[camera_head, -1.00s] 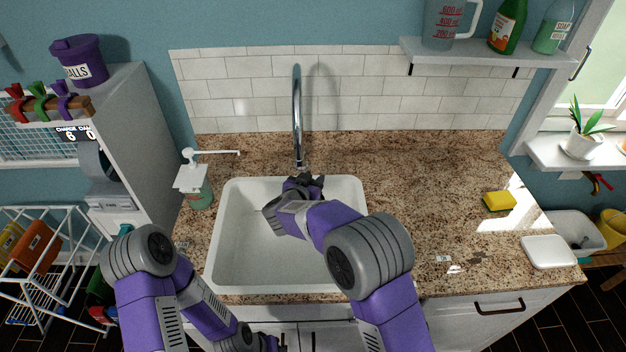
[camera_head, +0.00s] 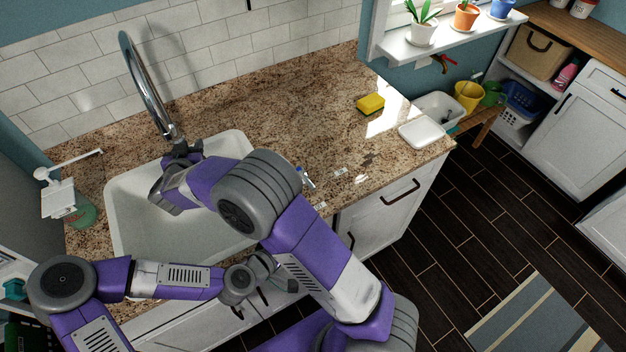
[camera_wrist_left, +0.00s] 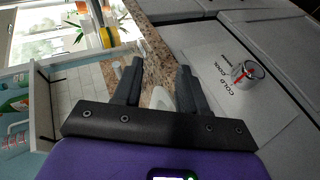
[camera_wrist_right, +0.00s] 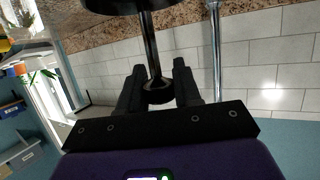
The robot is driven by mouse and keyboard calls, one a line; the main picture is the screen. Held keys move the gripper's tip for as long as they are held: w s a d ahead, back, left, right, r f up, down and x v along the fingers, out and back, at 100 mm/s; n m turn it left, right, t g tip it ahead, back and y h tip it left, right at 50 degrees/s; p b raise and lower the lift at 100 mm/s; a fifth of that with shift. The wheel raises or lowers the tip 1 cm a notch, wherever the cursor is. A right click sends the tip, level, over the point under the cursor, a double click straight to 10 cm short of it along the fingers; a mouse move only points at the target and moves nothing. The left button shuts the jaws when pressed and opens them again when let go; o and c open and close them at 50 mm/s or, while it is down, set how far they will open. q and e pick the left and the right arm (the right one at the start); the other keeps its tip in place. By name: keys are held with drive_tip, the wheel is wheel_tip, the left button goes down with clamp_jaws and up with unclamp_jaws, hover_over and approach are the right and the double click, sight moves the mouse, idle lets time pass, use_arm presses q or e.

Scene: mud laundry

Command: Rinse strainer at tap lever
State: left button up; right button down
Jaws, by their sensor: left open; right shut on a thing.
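My right gripper (camera_wrist_right: 153,75) is shut on the strainer (camera_wrist_right: 152,45), a thin metal stem with a dark knob between the fingers and a dark round disc at its far end, cut by the top edge. In the head view my right gripper (camera_head: 183,152) is over the white sink (camera_head: 150,238), close to the outlet of the chrome tap (camera_head: 145,85). The tap's pipe also shows in the right wrist view (camera_wrist_right: 216,50). My left gripper (camera_wrist_left: 160,68) is open and empty, low in front of the counter.
A soap pump bottle (camera_head: 65,200) stands left of the sink.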

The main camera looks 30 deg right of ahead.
sight(308, 185)
use_arm(q)
drive_tip(key=w+d+r, duration=0.1)
drive_tip(key=r, duration=0.1)
drive_tip(key=w+d+r+n+h, duration=0.1)
drive_tip(key=w+r, duration=0.1)
drive_tip(key=w+d+r+t+h, duration=0.1)
drive_tip(key=r, duration=0.1)
drive_tip(key=shift+w+d+r+n, duration=0.2)
drive_tip(key=shift+d+n, duration=0.1)
drive_tip(key=shift+d, duration=0.1)
drive_tip(key=shift+n+h, duration=0.4)
drive_tip(key=w, duration=0.1)
drive_tip(key=w+f, duration=0.1)
drive_tip(key=w, duration=0.2)
drive_tip(key=shift+a+f, duration=0.3)
drive_tip(key=shift+a, duration=0.1)
drive_tip(key=shift+w+f, duration=0.15)
drive_tip(key=shift+f, duration=0.15)
drive_tip(key=shift+w+d+f, duration=0.15)
drive_tip(key=shift+d, duration=0.1)
drive_tip(key=x, duration=1.1)
clamp_jaws()
drive_tip(key=shift+d, duration=0.1)
